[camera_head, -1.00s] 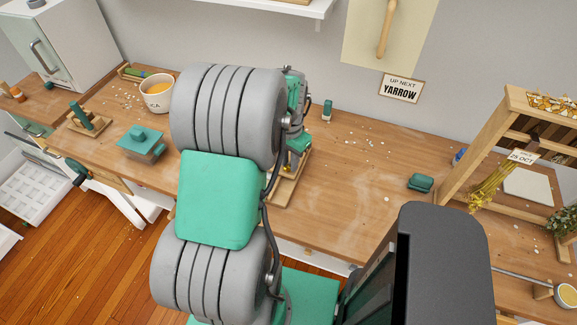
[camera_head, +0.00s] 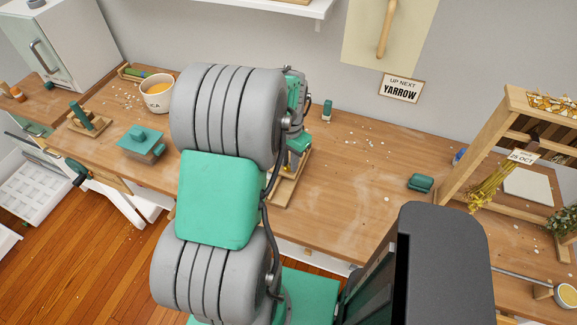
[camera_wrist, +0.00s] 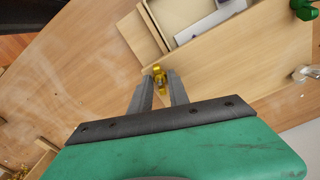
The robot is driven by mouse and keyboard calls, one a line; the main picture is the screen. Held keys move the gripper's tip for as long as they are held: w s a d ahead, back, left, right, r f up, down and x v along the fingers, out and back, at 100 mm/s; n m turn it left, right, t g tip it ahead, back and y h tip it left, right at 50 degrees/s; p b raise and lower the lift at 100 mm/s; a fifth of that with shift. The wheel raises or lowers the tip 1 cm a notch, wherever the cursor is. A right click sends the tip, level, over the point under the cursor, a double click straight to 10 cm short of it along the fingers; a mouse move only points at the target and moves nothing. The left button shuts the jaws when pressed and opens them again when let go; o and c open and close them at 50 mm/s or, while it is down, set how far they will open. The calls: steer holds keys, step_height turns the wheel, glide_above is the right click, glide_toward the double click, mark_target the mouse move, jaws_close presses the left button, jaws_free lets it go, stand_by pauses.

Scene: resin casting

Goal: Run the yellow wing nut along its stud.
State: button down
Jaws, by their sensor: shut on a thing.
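The yellow wing nut (camera_wrist: 159,74) shows in the wrist view between the tips of my gripper (camera_wrist: 160,84). The two grey fingers are shut on it. Its stud is hidden or too small to make out. A wooden fixture (camera_wrist: 205,72) with a pale inset tray (camera_wrist: 185,18) lies beyond and around the fingertips. In the head view my arm covers most of the fixture, and only a wooden edge (camera_head: 291,180) shows to the right of my arm.
A white cup (camera_head: 158,97) and a teal block-like object (camera_head: 140,142) stand left of my arm. A small teal object (camera_head: 421,182) and a wooden rack (camera_head: 460,165) with dried flowers stand to the right. The bench (camera_head: 345,195) between is mostly clear.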

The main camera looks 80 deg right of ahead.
steer(key=c, duration=1.2)
jaws_free()
steer(key=shift+o, duration=0.2)
step_height(320, 180, up, 8)
steer(key=shift+f+b, duration=0.1)
steer(key=shift+b, duration=0.4)
